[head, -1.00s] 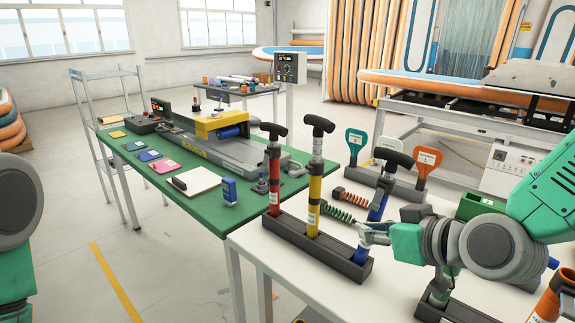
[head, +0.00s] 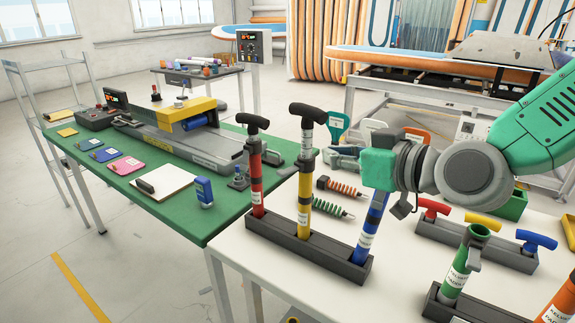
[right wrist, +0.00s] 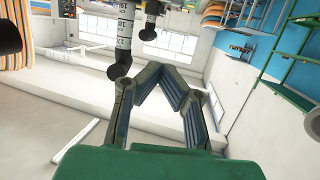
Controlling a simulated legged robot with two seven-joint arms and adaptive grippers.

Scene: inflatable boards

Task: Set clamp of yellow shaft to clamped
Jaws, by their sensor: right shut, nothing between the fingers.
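The yellow shaft (head: 304,213) stands upright in the middle of a dark rack (head: 306,256), with a black T-handle on top. A dark lever-like part (head: 289,171) sticks out to the left of its upper section; its clamp state is too small to tell. My right gripper (head: 335,156) is shut and empty, just right of the yellow shaft's upper section; I cannot tell whether it touches. In the right wrist view my gripper's fingers (right wrist: 160,75) meet below an inverted shaft and handle (right wrist: 118,72). My left gripper is out of view.
A red shaft (head: 256,190) stands left and a blue shaft (head: 369,228) right in the same rack; the blue one's top is hidden by my right gripper. Orange and green springs (head: 331,208) lie behind. A green pump (head: 458,275) stands front right. A green table (head: 222,222) adjoins on the left.

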